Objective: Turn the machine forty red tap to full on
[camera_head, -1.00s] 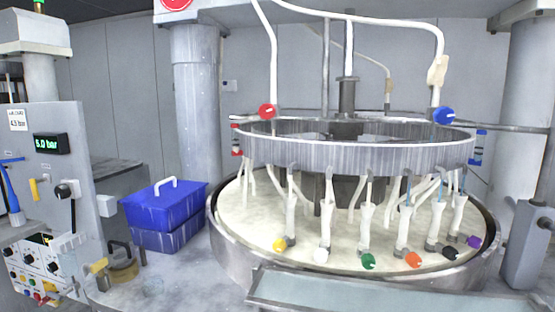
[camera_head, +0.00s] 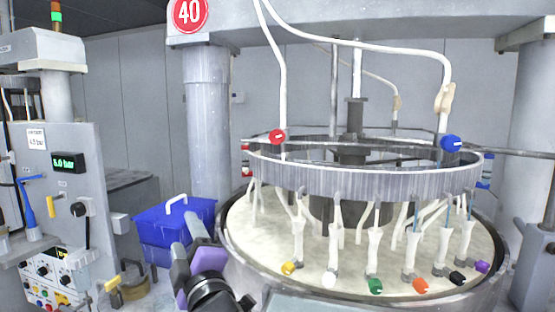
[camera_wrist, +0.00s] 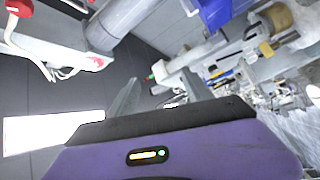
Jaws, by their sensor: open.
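The red tap (camera_head: 277,136) is a round red knob with a small white mark. It sits at the left of the big machine's raised metal ring, beside a white hose. A red sign (camera_head: 190,14) reading 40 is on the frame above. My gripper (camera_head: 187,245) shows at the bottom of the head view, purple and black, in front of the blue box. It is well below and left of the red tap. In the wrist view my gripper (camera_wrist: 163,92) has its two grey fingers apart with nothing held between them.
A blue tap (camera_head: 451,143) sits at the ring's right. Small coloured taps line the platen (camera_head: 245,222) below. A blue lidded box (camera_head: 150,222) stands left of the machine. A control panel (camera_head: 62,150) with display and levers is at far left. A thick column (camera_head: 208,120) rises behind.

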